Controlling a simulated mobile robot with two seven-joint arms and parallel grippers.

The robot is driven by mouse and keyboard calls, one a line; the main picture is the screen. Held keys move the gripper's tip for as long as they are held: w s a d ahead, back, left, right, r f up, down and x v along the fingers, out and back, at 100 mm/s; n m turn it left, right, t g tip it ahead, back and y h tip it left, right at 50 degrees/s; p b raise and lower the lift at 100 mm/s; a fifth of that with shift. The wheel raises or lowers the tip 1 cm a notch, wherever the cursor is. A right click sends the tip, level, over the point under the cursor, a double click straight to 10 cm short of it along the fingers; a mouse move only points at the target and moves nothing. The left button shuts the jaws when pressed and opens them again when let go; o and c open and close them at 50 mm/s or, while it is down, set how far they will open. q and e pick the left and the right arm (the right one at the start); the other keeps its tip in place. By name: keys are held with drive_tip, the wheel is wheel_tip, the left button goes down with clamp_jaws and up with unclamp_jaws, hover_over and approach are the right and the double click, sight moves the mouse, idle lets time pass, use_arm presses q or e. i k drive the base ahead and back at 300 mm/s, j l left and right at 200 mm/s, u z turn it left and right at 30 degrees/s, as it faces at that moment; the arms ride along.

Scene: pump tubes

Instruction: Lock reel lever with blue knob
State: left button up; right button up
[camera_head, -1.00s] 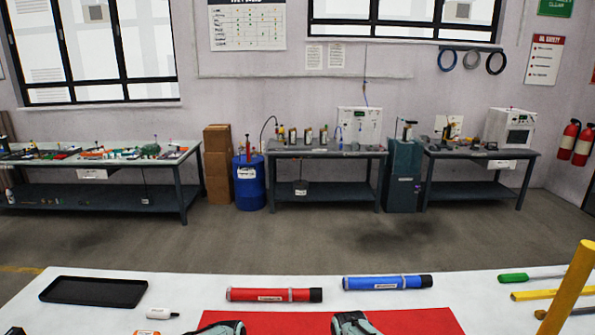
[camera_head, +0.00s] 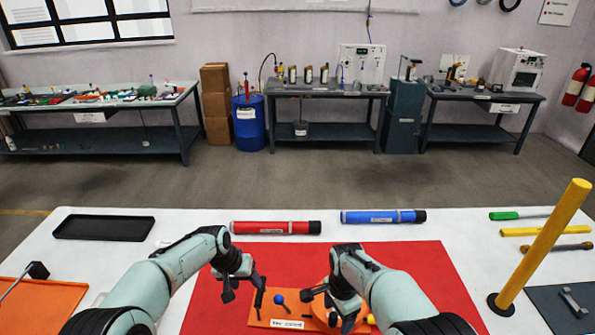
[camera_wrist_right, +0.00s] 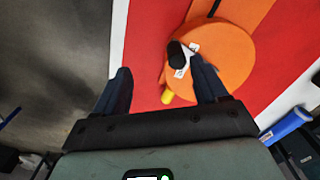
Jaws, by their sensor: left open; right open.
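A blue knob (camera_head: 279,299) shows in the head view on the orange fixture (camera_head: 262,320), near its white label, on the red mat (camera_head: 420,265). A round orange reel (camera_head: 318,307) on the fixture is partly hidden by my right gripper (camera_head: 340,318). In the right wrist view the reel (camera_wrist_right: 225,55) lies beyond my open, empty fingers, with a black part (camera_wrist_right: 177,53), a white tag and a yellow knob (camera_wrist_right: 167,97). The blue knob cannot be made out there. My left gripper (camera_head: 243,296) is open and empty, just left of the blue knob.
A red tube (camera_head: 275,228) and a blue tube (camera_head: 380,217) lie behind the mat. A black tray (camera_head: 104,228) is at the left. A yellow post (camera_head: 545,245) stands at the right, near several tools. The mat's right part is clear.

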sight(283, 305)
drive_tip(key=k, duration=0.9)
